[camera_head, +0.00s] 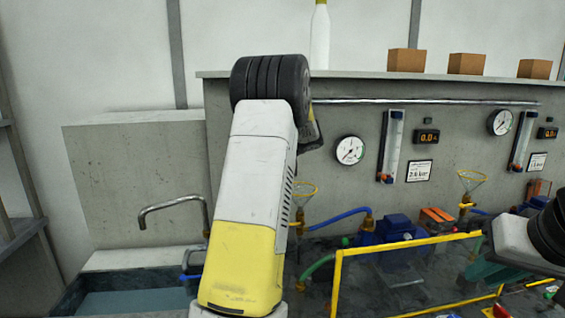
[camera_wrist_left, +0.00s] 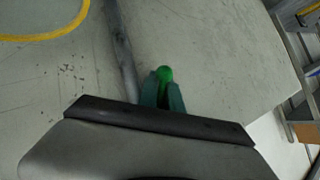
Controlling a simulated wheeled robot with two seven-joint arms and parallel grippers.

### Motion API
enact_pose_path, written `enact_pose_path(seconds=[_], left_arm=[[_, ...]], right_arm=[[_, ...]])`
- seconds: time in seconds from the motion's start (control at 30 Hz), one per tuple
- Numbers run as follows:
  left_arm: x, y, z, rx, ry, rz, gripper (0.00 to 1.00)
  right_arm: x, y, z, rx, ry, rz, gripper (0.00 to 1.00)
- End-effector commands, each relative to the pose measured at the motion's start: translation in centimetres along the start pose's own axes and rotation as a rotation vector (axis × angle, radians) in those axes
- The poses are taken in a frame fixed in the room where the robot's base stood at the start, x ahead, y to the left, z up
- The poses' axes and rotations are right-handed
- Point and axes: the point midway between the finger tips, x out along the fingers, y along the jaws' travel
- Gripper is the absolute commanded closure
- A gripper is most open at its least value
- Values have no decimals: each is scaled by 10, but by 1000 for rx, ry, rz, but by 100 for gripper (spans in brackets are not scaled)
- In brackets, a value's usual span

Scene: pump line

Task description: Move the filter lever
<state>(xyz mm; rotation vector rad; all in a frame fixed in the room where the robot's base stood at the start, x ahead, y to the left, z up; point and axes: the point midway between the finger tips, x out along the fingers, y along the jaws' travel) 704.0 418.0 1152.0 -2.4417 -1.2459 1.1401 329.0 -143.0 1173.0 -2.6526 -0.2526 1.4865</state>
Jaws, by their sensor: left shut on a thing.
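In the left wrist view my left gripper (camera_wrist_left: 163,88) has its two dark green fingers closed around a bright green rounded end (camera_wrist_left: 165,73), which looks like the filter lever's handle. The rest of the lever is hidden by the fingers and wrist. In the head view my left arm stands in front of the grey panel and hides its own gripper and the lever. My right gripper (camera_head: 490,272) is low at the right edge, near the blue pumps; its teal fingers show only in part, and I cannot tell their opening.
The panel (camera_head: 330,120) carries gauges (camera_head: 350,150), flow tubes (camera_head: 391,147) and small displays. A yellow rail (camera_head: 400,244) stands before the blue pump (camera_head: 395,229). A sink tap (camera_head: 172,205) is at left. Boxes (camera_head: 406,60) and a bottle (camera_head: 320,38) stand on top.

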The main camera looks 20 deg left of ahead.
Motion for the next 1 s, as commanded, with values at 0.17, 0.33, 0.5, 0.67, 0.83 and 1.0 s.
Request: enact_pose_path(seconds=[0.17, 0.33, 0.5, 0.67, 0.83, 1.0], left_arm=[[3, 7, 9, -111, -49, 102, 100], [1, 15, 10, -203, -75, 193, 100], [-1, 21, 10, -274, -96, 263, 100], [-2, 26, 9, -316, -108, 308, 100], [-3, 28, 9, -342, -116, 333, 100], [-4, 29, 9, -350, -118, 342, 100]], right_arm=[[0, 0, 0, 0, 0, 0, 82], [0, 0, 0, 0, 0, 0, 82], [0, 0, 0, 0, 0, 0, 82], [0, 0, 0, 0, 0, 0, 82], [0, 0, 0, 0, 0, 0, 82], [0, 0, 0, 0, 0, 0, 82]])
